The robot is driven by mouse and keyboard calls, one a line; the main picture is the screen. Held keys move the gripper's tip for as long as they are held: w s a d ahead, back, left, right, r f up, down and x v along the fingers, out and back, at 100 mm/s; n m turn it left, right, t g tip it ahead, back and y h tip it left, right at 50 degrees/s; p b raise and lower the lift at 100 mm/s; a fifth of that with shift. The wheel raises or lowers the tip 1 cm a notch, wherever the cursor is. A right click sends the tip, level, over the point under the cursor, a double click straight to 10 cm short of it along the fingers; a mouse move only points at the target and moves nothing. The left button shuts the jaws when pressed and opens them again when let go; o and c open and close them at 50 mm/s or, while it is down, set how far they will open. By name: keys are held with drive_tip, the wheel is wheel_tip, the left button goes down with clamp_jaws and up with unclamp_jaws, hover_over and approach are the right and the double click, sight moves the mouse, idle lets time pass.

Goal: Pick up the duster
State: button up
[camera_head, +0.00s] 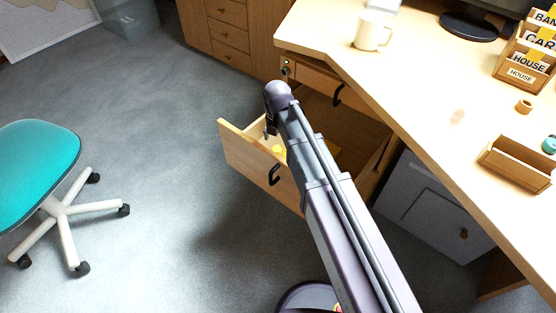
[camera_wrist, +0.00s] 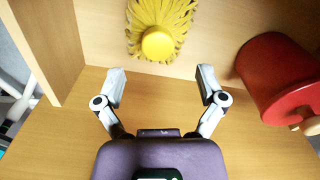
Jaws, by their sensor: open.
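The duster (camera_wrist: 160,28) is a yellow, bristly thing with a round yellow end. In the wrist view it lies at the top centre inside a wooden drawer. A small bit of yellow, likely the duster (camera_head: 279,150), shows in the head view beside my arm. My gripper (camera_wrist: 161,88) is open and empty, its two fingers spread apart below the duster in the wrist view. The round yellow end lies just beyond the gap between the fingertips, apart from them. In the head view my arm hides the gripper and much of the drawer (camera_head: 240,152), which is pulled open.
A red cylindrical thing (camera_wrist: 279,75) with a light wooden piece lies right of my gripper. The drawer's wooden wall (camera_wrist: 48,45) rises on the left. The desk (camera_head: 425,90) holds a mug (camera_head: 372,31) and boxes. A teal chair (camera_head: 38,165) stands left on open floor.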

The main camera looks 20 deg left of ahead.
sight(277, 149)
drive_tip(key=shift+f, duration=0.1)
idle(0.3)
drive_tip(key=shift+a+f+b, duration=0.1)
drive_tip(key=shift+f+b, duration=2.4)
drive_tip(key=shift+b, duration=0.1)
clamp_jaws()
